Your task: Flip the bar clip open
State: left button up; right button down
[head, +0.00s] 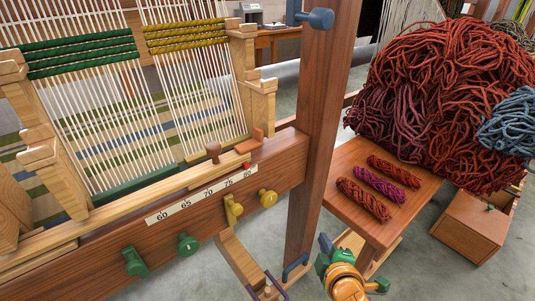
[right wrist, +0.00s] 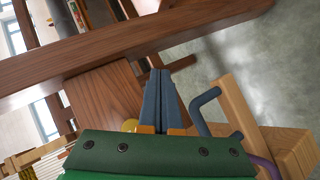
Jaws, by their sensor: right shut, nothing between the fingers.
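A small orange-red piece (head: 250,142), which looks like the bar clip, sits at the right end of the light wooden bar (head: 140,205) on the loom. I cannot tell for certain whether it is flipped shut. My right gripper (head: 326,243) is low in the head view, right of the loom's dark post and well away from the clip. In the right wrist view its blue fingers (right wrist: 161,98) are pressed together with nothing between them. The clip cannot be made out in that view. My left gripper is not in view.
A dark wooden post (head: 318,130) stands between my right gripper and the clip. Green and yellow knobs (head: 267,198) stick out of the loom's front beam. A blue handle (head: 295,267) is near my gripper, also in the wrist view (right wrist: 204,105). A side table (head: 408,218) holds 3 skeins.

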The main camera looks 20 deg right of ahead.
jog(key=w+r+n+t, duration=0.3)
jog(key=r+n, duration=0.2)
jog(key=n+t+y, duration=0.5)
jog(key=n+y, duration=0.4)
jog(key=n, duration=1.2)
send_near(266, 156)
jog(key=d, duration=0.1)
jog(key=shift+s+a+r+n+y, duration=0.25)
jog(key=shift+n+y, duration=0.2)
jog(key=shift+n, duration=0.3)
jog(key=shift+s+a+r+n+y, duration=0.25)
jog(key=shift+s+n+y, duration=0.15)
jog(key=shift+n, duration=0.35)
jog(key=shift+w, duration=0.1)
jog(key=p+x, duration=0.2)
jog(key=x, duration=0.8)
jog(key=shift+f, duration=0.1)
